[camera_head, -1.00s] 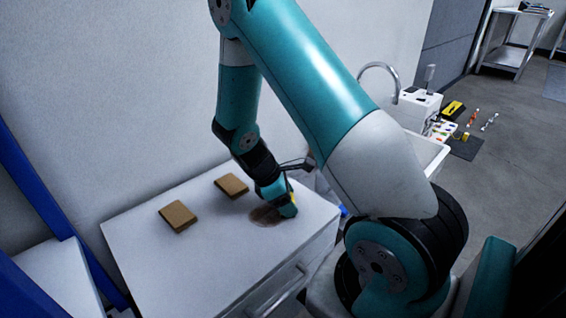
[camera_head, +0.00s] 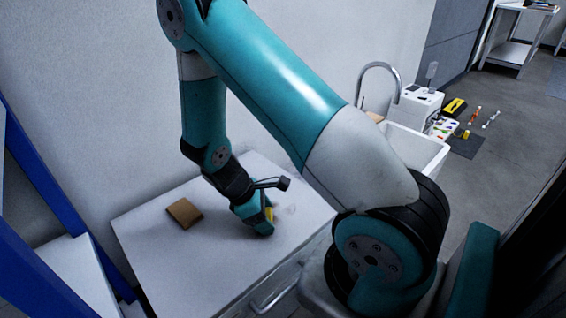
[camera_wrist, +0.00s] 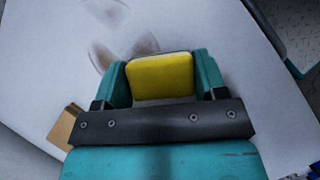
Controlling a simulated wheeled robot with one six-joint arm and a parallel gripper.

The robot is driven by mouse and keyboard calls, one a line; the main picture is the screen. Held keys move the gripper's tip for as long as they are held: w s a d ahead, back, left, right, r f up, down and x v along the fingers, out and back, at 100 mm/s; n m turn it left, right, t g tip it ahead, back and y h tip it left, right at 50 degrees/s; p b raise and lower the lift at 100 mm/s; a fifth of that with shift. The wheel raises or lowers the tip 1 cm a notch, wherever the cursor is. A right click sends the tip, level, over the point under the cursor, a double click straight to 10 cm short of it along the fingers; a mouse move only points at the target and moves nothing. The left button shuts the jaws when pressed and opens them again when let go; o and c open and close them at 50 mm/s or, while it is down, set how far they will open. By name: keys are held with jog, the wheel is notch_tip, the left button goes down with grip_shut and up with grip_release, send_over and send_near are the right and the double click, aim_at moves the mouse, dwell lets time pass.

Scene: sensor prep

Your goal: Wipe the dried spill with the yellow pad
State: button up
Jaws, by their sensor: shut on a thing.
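My gripper (camera_head: 257,219) is shut on the yellow pad (camera_head: 269,214), low over the white cabinet top (camera_head: 200,260). In the wrist view the pad (camera_wrist: 160,76) sits between the two teal fingers. The dried spill (camera_wrist: 122,50) shows there as faint brownish patches just beyond the pad, with a pale, nearly clear area between them. In the head view only a faint mark (camera_head: 288,208) shows right of the gripper. I cannot tell whether the pad touches the surface.
A brown block (camera_head: 184,213) lies on the cabinet top, left of my gripper. A sink (camera_head: 420,148) with a tall curved faucet (camera_head: 392,70) stands to the right. A blue frame (camera_head: 45,185) is at the left. The front left of the top is clear.

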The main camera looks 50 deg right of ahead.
jog(key=shift+a+r, duration=0.1)
jog(key=shift+a, duration=0.3)
notch_tip(320, 180, up, 2)
jog(key=shift+d+r+p, duration=0.1)
jog(key=shift+r+p, duration=0.15)
jog(key=shift+p, duration=0.85)
notch_tip(320, 180, up, 5)
jog(key=p, duration=0.5)
jog(key=shift+r+p, duration=0.15)
jog(key=shift+p, duration=0.25)
